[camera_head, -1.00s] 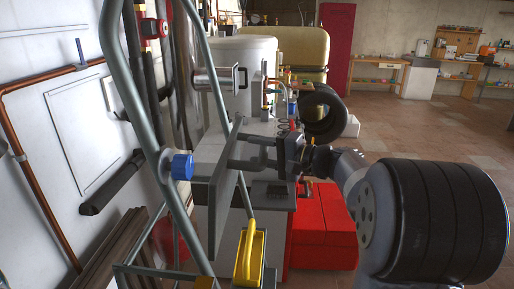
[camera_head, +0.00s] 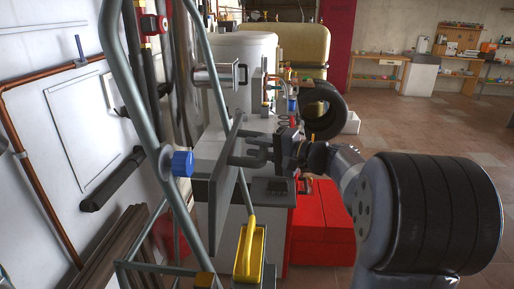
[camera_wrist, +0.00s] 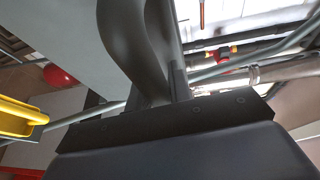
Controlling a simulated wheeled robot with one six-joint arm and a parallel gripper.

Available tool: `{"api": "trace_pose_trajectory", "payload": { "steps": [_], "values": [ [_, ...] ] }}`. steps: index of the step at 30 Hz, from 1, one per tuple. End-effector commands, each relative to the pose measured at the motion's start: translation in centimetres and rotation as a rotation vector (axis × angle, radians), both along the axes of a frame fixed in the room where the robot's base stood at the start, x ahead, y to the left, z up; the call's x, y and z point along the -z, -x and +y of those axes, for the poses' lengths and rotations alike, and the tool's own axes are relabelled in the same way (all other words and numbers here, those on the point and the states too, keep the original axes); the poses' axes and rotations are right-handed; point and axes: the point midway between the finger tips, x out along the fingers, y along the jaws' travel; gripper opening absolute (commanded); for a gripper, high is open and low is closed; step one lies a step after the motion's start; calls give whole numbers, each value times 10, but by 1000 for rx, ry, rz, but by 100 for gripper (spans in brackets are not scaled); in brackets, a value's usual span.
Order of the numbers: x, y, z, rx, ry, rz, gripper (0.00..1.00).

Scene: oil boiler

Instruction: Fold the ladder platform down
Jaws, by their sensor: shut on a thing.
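The ladder (camera_head: 134,83) is a grey tubular frame at the left in the head view, with a blue cap (camera_head: 182,164). Its platform (camera_head: 222,183) is a flat grey panel seen nearly edge-on, standing steeply tilted beside the frame. My gripper (camera_head: 244,156) reaches in from the right at the panel's upper part and is shut on it. In the wrist view the dark fingers (camera_wrist: 145,55) rise against a broad grey surface (camera_wrist: 62,35), likely the platform. The exact contact at the fingertips is hidden.
Open floor lies at the right.

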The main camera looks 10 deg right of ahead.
Motion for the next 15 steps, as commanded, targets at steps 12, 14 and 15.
{"api": "trace_pose_trajectory", "payload": {
  "steps": [12,14,15],
  "values": [
    [-4,-1,6,-2,25,7,0],
    [-6,-2,9,-2,44,13,0],
    [-8,-4,13,-2,60,17,0]
  ]
}}
